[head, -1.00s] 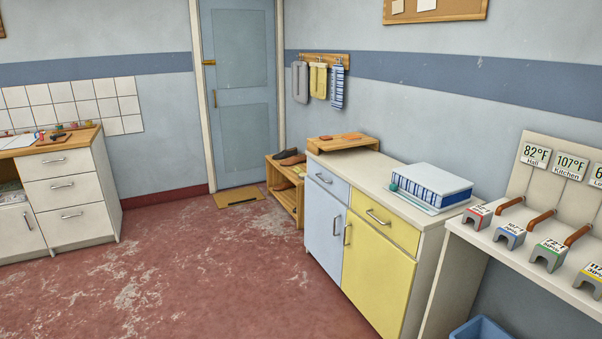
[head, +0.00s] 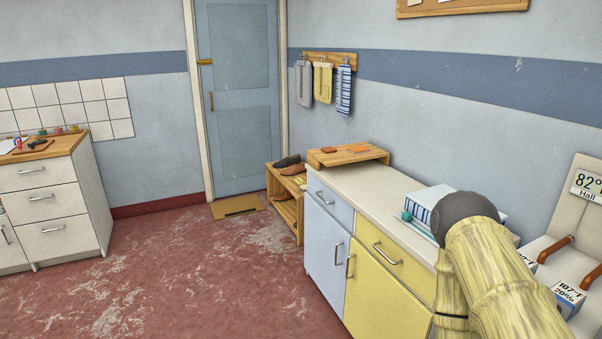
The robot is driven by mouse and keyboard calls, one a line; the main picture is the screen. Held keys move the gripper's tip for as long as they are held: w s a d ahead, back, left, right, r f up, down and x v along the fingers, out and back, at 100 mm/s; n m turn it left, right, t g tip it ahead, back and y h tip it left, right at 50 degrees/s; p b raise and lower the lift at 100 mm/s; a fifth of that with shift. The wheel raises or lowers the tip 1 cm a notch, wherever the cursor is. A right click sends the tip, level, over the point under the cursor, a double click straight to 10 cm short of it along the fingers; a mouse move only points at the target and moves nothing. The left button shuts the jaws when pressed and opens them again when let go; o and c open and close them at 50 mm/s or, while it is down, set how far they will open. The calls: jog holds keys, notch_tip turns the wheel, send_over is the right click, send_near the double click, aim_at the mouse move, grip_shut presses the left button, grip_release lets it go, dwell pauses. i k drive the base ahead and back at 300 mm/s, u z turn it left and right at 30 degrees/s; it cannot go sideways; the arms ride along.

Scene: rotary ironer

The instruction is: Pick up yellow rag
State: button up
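The yellow rag (head: 322,82) hangs from a wooden peg rail (head: 330,59) on the wall to the right of the door. It is the middle one of three hanging cloths, between a grey cloth (head: 304,82) on its left and a blue-and-white patterned cloth (head: 343,91) on its right. My arm shows at the lower right, in front of the cabinet and far nearer than the rag. My gripper cannot be made out in this view.
A low cabinet (head: 340,185) with blue and yellow fronts stands along the right wall, a wooden stand (head: 350,154) on top. A shoe rack (head: 283,212) stands between it and the door (head: 240,120). The red floor (head: 200,285) is clear. White drawers (head: 55,215) stand left.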

aim_at(300, 182)
jog(key=u, duration=0.7)
jog(key=i, duration=1.6)
jog(key=u, duration=0.45)
jog(key=i, duration=1.65)
jog(key=z, duration=0.55)
jog(key=i, duration=1.65)
jog(key=z, duration=1.1)
jog(key=i, duration=0.7)
jog(key=z, duration=0.3)
